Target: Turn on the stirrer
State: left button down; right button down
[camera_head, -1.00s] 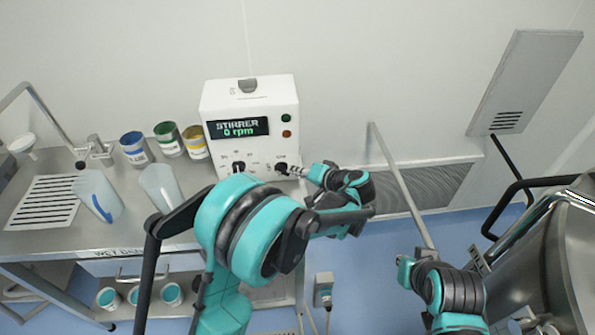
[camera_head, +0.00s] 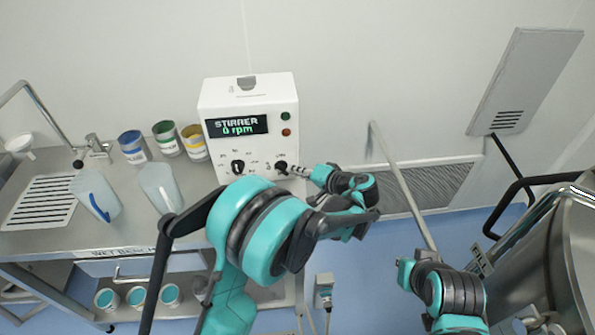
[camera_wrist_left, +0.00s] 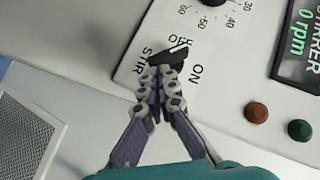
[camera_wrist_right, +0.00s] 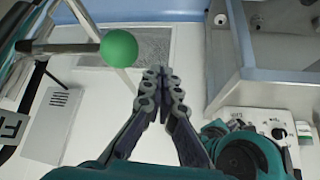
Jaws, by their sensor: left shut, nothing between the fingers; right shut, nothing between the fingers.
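The stirrer control box (camera_head: 285,93) stands on the bench against the wall, its display (camera_head: 238,128) reading 0 rpm. Its right-hand black switch knob (camera_head: 281,166) also shows in the left wrist view (camera_wrist_left: 169,56), with OFF and ON labels beside it. One end of its bar lies near OFF. My left gripper (camera_head: 290,169) is shut and empty, its fingertips (camera_wrist_left: 165,72) right at this knob; I cannot tell whether they touch it. A second, numbered knob (camera_head: 238,167) is to its left. My right gripper (camera_wrist_right: 162,72) is shut and empty, away from the box.
Green and red round buttons (camera_head: 286,123) are on the box's right. Paint cans (camera_head: 165,140) and clear jugs (camera_head: 160,187) stand on the bench left of it. A green ball-ended lever (camera_wrist_right: 119,48) is near my right gripper. A metal vessel (camera_head: 565,255) stands at far right.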

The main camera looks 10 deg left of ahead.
pick_arm(q)
jog(key=shift+f+m+y+b, duration=0.25)
jog(key=shift+m+y+b, duration=0.05)
jog(key=shift+y+b, duration=0.1)
jog(key=shift+f+b, duration=0.15)
jog(key=shift+b, duration=0.15)
dwell(1.0)
jog(key=shift+a, duration=0.1)
dwell(0.9)
jog(key=shift+s+a+r, duration=0.15)
jog(key=shift+a+r, duration=0.15)
jog(key=shift+a, duration=0.3)
jog(key=shift+s+d, duration=0.15)
jog(key=shift+d, duration=0.05)
jog(key=v, duration=1.2)
jog(key=shift+d, duration=0.15)
